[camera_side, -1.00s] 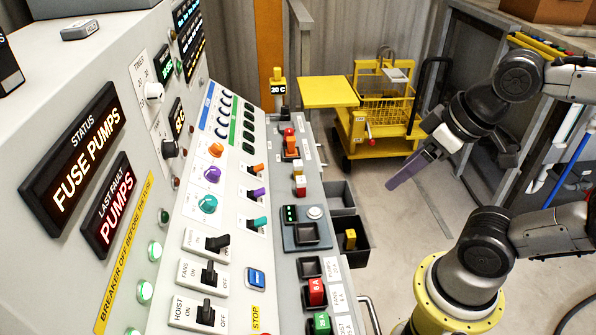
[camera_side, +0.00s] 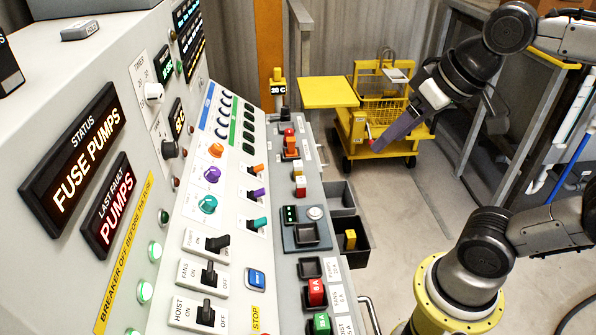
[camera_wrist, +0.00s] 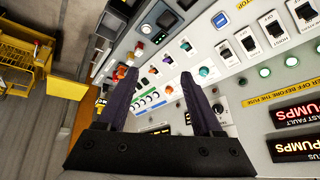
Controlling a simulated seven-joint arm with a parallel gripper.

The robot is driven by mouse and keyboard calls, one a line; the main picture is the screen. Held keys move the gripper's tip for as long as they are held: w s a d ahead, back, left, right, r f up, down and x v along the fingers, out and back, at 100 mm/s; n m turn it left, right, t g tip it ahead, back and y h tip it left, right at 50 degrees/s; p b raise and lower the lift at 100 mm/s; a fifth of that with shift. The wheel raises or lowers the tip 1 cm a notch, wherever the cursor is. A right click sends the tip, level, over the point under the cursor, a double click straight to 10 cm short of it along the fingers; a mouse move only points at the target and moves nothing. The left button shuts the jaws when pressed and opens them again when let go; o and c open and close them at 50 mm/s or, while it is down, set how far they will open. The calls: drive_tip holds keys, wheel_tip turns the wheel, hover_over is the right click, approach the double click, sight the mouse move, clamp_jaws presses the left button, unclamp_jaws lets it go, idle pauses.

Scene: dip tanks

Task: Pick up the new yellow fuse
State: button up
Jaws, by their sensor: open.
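A yellow fuse (camera_side: 350,239) stands in the nearer of two dark bins (camera_side: 362,262) at the console's right edge in the side view. I cannot clearly make it out in the wrist view. My gripper (camera_side: 373,149) has purple fingers. It is up and to the right of the bins, in front of the yellow cart in the picture, apart from the fuse. In the wrist view my gripper (camera_wrist: 158,74) shows two spread fingers with nothing held between them.
The console's front ledge carries a red fuse (camera_side: 316,291), a green fuse (camera_side: 322,323) and an empty-looking socket (camera_side: 309,268). A yellow cart (camera_side: 385,146) stands behind; it also shows in the wrist view (camera_wrist: 22,62). A metal handle (camera_side: 371,312) sticks out near the front. Floor right of the bins is clear.

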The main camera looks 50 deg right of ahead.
drive_tip(key=w+d+r+m, duration=0.1)
drive_tip(key=w+r+m, duration=0.1)
drive_tip(key=w+r, duration=0.3)
drive_tip(key=m+g, duration=0.5)
drive_tip(key=g, duration=0.1)
hover_over(298, 163)
wheel_tip(298, 163, down, 24)
wheel_tip(298, 163, down, 6)
drive_tip(key=shift+f, duration=3.1)
